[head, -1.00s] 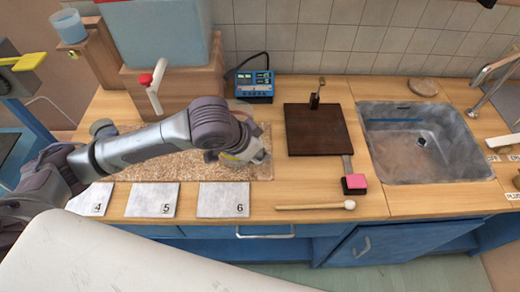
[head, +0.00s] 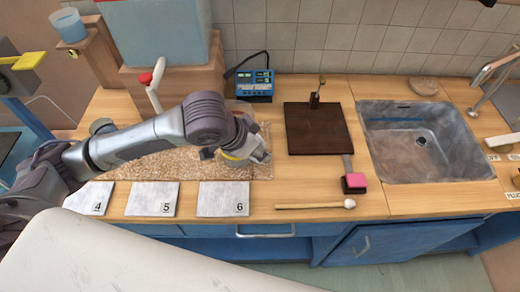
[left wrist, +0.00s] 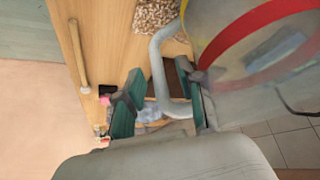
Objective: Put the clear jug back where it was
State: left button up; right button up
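The clear jug (left wrist: 240,35) fills the right of the left wrist view, with a red band and a grey handle (left wrist: 156,70). My left gripper (left wrist: 160,72) is open, with one teal finger on each side of the handle and gaps visible beside it. In the head view, my left gripper (head: 245,155) is low over the speckled tan mat (head: 150,168). The jug is mostly hidden by my arm there; a pale, see-through part (head: 240,106) shows behind the wrist. My right gripper is not in view.
Cards 4 (head: 88,198), 5 (head: 152,199) and 6 (head: 224,199) line the front edge. A beater (head: 310,206), pink block (head: 355,181), dark board (head: 315,130), sink (head: 425,145) and blue meter (head: 254,86) lie around.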

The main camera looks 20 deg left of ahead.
pick_arm(q)
jog(key=v, duration=1)
jog(key=shift+s+r, duration=0.15)
jog(key=shift+s, duration=0.05)
jog(key=shift+a, duration=0.1)
